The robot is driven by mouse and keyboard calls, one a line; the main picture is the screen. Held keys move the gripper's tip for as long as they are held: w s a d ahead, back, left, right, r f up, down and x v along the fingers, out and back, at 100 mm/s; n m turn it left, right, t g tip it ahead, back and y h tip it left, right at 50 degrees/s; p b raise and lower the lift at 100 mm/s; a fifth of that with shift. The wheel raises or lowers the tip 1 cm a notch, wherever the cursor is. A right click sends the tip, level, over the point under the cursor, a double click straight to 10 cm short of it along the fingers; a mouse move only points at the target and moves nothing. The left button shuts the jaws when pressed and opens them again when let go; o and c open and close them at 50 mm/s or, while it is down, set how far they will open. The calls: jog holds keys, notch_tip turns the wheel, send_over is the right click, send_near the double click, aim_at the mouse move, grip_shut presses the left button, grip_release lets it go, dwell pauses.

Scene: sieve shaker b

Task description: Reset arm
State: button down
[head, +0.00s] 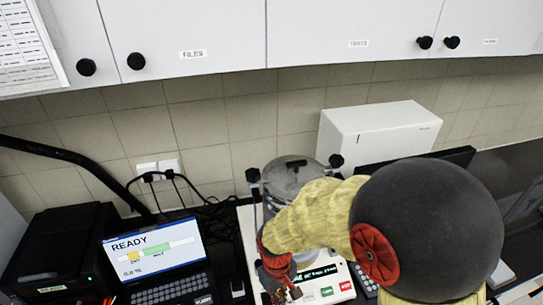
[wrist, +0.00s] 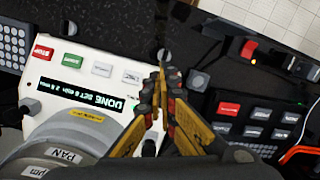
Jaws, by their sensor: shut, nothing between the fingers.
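My arm, in a yellow sleeve, reaches down in front of the sieve shaker in the head view. My gripper (head: 284,292) is low by the shaker's white control panel (head: 327,291). In the wrist view my gripper (wrist: 162,75) is shut and empty, its yellow and black fingers together beside the panel. The panel (wrist: 122,93) has a red STOP button, a green button and a display with "DONE SET". The metal sieve stack (head: 290,175) stands behind my arm, partly hidden; its lower part, marked PAN (wrist: 65,155), shows in the wrist view.
A laptop (head: 155,250) showing READY stands left of the shaker, beside a black box (head: 60,250). A white box (head: 375,140) stands at the back wall. A dark panel with red buttons (wrist: 258,122) is right of my fingers. Cabinets (head: 190,40) hang above.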

jog(key=s+d+r+m+t+b, duration=0.3)
jog(key=d+r+b, duration=0.2)
jog(key=d+b, duration=0.3)
jog(key=s+d+r+m+t+b, duration=0.3)
jog(key=s+d+r+t+b, duration=0.1)
jog(key=d+b, duration=0.4)
jog(key=shift+d+r+m+y+b, duration=0.3)
jog(key=shift+r+m+y+b, duration=0.1)
jog(key=shift+r, duration=0.05)
jog(key=shift+r+p, duration=0.2)
jog(key=shift+p, duration=0.15)
